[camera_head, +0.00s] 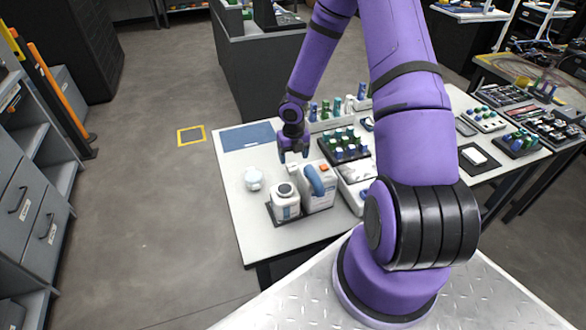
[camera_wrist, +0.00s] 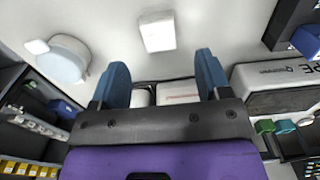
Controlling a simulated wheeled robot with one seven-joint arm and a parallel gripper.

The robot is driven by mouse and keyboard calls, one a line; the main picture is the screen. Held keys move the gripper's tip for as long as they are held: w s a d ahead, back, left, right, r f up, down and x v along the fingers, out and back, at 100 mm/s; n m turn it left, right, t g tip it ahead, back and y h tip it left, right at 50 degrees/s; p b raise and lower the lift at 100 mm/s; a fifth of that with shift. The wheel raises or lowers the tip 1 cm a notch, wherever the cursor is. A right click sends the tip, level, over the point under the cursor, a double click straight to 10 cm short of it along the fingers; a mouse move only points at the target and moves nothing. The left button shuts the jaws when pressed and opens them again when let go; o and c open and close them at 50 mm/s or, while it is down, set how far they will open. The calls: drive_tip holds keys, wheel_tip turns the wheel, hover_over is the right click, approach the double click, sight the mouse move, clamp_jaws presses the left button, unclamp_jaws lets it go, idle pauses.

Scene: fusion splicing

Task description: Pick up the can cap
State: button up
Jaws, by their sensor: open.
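A small white rounded object (camera_head: 253,178) sits to the left. A rack of bottles (camera_head: 343,144) is behind right. The blue mat (camera_head: 247,137) at the back left is bare.

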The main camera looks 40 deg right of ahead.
sight(293, 167)
drive_tip(key=shift+f, duration=2.8)
drive_tip(key=shift+c, duration=0.2)
drive_tip(key=c, duration=1)
drive_tip(key=shift+w+r, duration=0.1)
drive_tip(key=shift+r, duration=0.05)
